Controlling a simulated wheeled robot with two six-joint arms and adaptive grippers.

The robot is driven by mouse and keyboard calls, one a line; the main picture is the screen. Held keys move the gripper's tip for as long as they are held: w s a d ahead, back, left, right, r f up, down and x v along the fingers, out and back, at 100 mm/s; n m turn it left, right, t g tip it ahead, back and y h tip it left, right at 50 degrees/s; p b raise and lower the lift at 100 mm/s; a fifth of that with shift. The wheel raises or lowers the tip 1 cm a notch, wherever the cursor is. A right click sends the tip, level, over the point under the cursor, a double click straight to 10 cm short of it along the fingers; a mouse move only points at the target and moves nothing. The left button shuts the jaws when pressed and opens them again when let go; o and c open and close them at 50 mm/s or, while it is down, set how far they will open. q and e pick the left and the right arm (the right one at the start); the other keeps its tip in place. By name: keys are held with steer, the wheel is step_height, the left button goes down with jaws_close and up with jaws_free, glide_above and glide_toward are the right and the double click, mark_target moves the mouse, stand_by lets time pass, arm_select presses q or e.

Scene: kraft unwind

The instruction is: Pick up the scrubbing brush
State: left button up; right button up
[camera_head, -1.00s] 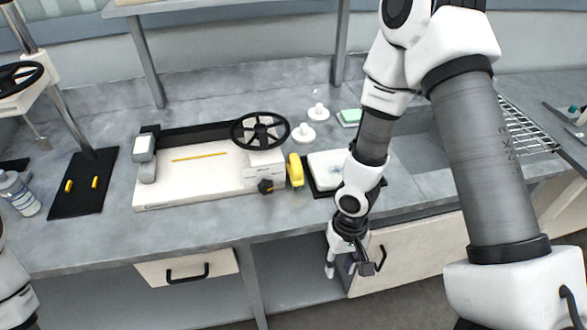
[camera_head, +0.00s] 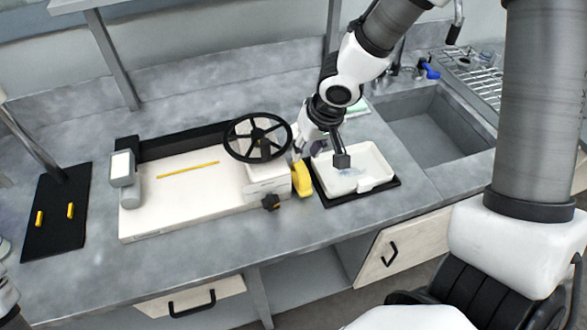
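I cannot single out a scrubbing brush with certainty. A blue object (camera_head: 430,70) lies at the back edge of the sink, too small to identify. A white tray (camera_head: 383,172) with a bluish-white patch inside sits on a black mat, left of the sink. My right gripper (camera_head: 320,156) hangs over the tray's back left part, beside the black handwheel. Its fingers are spread, with nothing seen between them. The gripper and arm hide part of the tray and counter behind. My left gripper is not in view; only a bit of white arm shows at the lower left.
The grey sink (camera_head: 430,130) and wire rack (camera_head: 475,72) are to the right. The front counter strip is clear.

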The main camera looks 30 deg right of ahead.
mark_target(301, 166)
steer(key=f, duration=0.1)
steer(key=s+f+b, duration=0.1)
steer(key=shift+a+f, duration=0.1)
steer(key=shift+f, duration=0.2)
steer(key=w+f, duration=0.1)
steer(key=f+b, duration=0.1)
steer(key=f, duration=0.1)
steer(key=shift+w, duration=0.4)
steer(key=shift+w+f, duration=0.15)
steer(key=shift+w, duration=0.15)
steer(key=shift+s+a+r, duration=0.1)
steer(key=shift+s+r, duration=0.15)
steer(key=shift+c, duration=0.7)
steer(key=shift+s+r, duration=0.1)
steer(key=shift+s, duration=0.1)
jaws_close()
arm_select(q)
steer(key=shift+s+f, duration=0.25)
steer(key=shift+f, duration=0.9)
arm_select(e)
steer(key=shift+w, duration=0.15)
